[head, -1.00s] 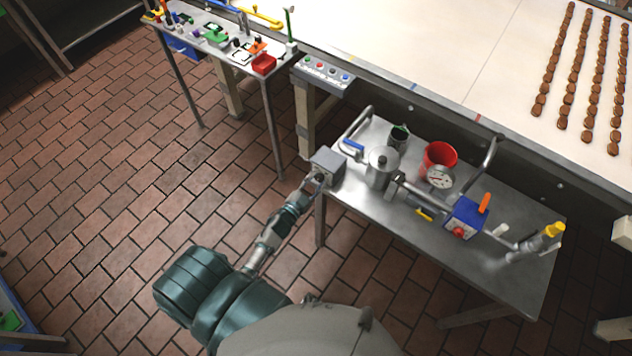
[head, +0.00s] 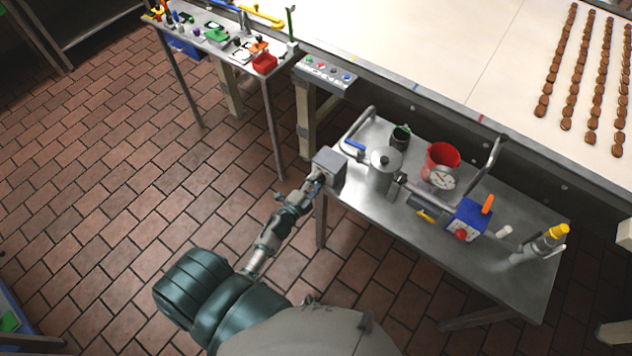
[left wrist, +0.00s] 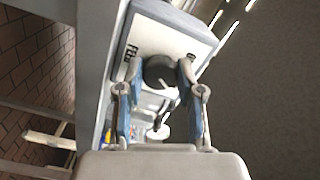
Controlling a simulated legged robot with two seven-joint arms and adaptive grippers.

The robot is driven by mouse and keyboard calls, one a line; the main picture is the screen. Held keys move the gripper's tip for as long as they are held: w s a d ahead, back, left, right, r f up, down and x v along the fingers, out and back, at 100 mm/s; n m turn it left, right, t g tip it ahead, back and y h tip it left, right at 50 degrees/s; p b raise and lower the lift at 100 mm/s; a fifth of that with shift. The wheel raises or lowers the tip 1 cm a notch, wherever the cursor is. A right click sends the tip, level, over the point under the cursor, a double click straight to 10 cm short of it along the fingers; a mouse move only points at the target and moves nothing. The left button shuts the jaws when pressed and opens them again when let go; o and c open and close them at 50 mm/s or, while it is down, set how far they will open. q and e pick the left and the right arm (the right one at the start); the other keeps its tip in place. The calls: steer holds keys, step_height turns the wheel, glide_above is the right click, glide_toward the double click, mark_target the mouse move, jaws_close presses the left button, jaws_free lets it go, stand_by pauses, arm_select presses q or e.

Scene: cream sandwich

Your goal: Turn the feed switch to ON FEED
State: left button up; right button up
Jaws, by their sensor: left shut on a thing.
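The feed switch box (head: 329,166) is a grey box at the left end of the steel table. In the left wrist view its pale label plate (left wrist: 172,40) carries dark lettering, partly readable as "FEED". A round dark knob (left wrist: 158,70) sits in the middle of the plate. My left gripper (head: 317,180) is at the front face of the box. In the left wrist view its fingers (left wrist: 160,82) are shut on the knob from both sides. The knob's pointer direction is hidden or too small to tell. My right gripper is not in view.
The steel table (head: 385,220) holds a metal pot (head: 381,172), a red bucket (head: 441,158), a gauge (head: 442,178), a blue box (head: 467,220) and pipes. A button panel (head: 325,72) hangs on the conveyor (head: 430,50) behind. Brick floor is open at the left.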

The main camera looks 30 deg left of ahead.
arm_select(q)
steer(key=shift+d+f, duration=0.1)
steer(key=shift+f, duration=0.05)
steer(key=o, duration=1.2)
steer(key=shift+c, duration=0.2)
steer(key=s, duration=1.2)
steer(key=shift+a, duration=0.4)
